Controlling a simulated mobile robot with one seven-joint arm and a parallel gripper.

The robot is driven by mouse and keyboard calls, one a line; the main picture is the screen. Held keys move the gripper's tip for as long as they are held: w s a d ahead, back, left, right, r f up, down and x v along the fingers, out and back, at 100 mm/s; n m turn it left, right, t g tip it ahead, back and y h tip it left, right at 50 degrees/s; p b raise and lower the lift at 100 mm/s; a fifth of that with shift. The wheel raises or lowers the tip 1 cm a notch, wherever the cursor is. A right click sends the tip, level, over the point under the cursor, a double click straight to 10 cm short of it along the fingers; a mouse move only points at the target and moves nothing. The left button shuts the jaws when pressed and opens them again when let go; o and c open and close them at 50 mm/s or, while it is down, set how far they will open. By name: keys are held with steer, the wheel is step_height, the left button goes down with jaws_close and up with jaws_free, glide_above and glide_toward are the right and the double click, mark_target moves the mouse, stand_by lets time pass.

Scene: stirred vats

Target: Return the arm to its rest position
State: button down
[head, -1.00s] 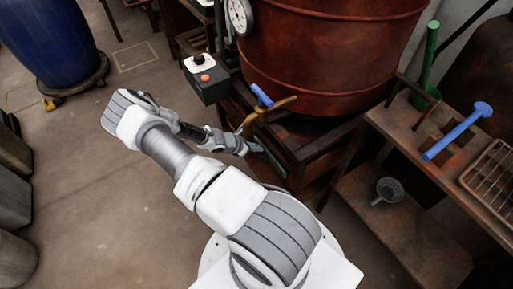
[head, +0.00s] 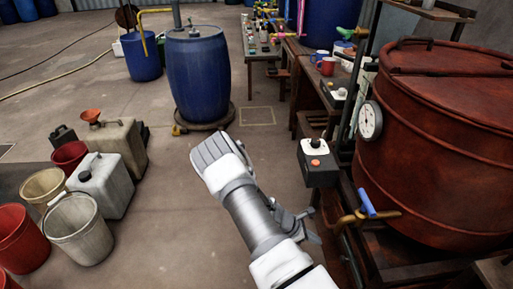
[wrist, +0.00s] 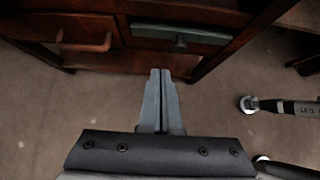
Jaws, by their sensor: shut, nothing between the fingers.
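My arm reaches up from the bottom of the head view, bent at a light grey elbow. My gripper (head: 312,232) is partly hidden behind the forearm, below the control box and left of the red vat's tap. In the wrist view my gripper (wrist: 161,72) is shut, its two grey fingers side by side with nothing between them. The fingertips point towards a dark reddish wooden stand (wrist: 100,25); whether they touch it I cannot tell.
The red vat (head: 450,150) with a gauge and blue-handled tap (head: 366,203) stands at right. A control box (head: 318,165) is beside it. A blue barrel (head: 198,75) stands behind. Buckets and jerrycans (head: 100,185) stand at left. The floor between is clear.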

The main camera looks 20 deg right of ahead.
steer(key=w+a+r+m+t+y, duration=0.1)
steer(key=a+r+m+y, duration=0.2)
steer(key=r, duration=0.6)
steer(key=w+a+r+m+t, duration=0.1)
steer(key=a+r+m, duration=0.35)
steer(key=r, duration=0.55)
steer(key=w+a+r+m+y, duration=0.15)
steer(key=a+r, duration=0.25)
steer(key=r, duration=0.5)
steer(key=s+a+r+m+t+y, duration=0.25)
steer(key=s+a+r, duration=0.35)
steer(key=s+r, duration=0.35)
steer(key=s+a+r+m+t+y, duration=0.25)
steer(key=s+a+r+m, duration=0.2)
steer(key=s+r, duration=0.45)
step_height(320, 180, up, 21)
steer(key=p, duration=1.9)
steer(key=shift+w+a+n+t+h+p, duration=0.3)
steer(key=shift+w+a+h, duration=0.05)
steer(key=shift+w, duration=0.1)
